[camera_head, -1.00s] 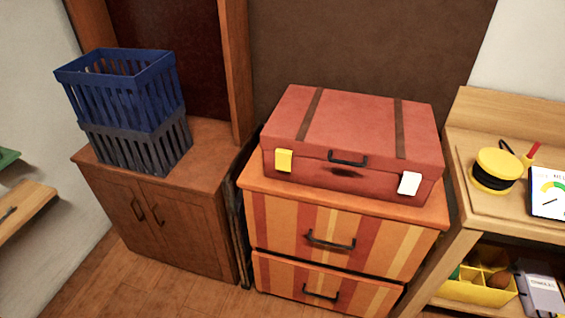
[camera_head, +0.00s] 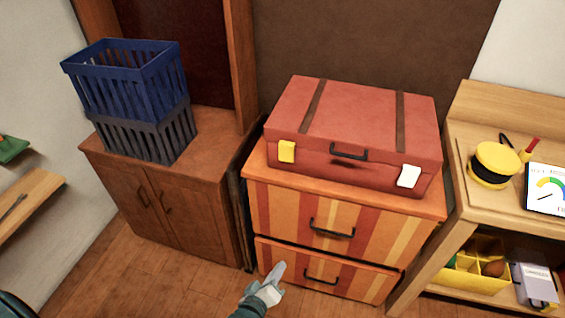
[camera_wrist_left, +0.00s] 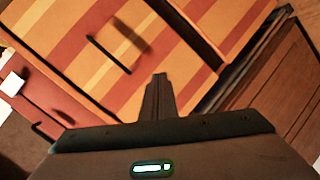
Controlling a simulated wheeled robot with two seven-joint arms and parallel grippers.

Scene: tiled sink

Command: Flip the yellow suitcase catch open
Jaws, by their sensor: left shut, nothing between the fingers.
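A closed red suitcase (camera_head: 365,115) with two brown straps lies on top of the striped drawer cabinet. Its yellow catch (camera_head: 286,151) is on the front face at the left, and a white catch (camera_head: 408,176) is at the right. Both catches lie against the front. My left gripper (camera_head: 281,268) is low in front of the lower drawer, well below the yellow catch and touching nothing visible. Its fingers are shut and empty, and they show together in the left wrist view (camera_wrist_left: 159,82). That view also shows part of the suitcase (camera_wrist_left: 40,95) and the white catch (camera_wrist_left: 12,84). My right gripper is out of view.
The striped cabinet (camera_head: 290,200) has black handles standing out from its drawers. A brown cupboard (camera_head: 190,205) with stacked blue and grey baskets (camera_head: 125,85) stands left. A wooden workbench (camera_head: 455,190) stands right. The floor in front is clear.

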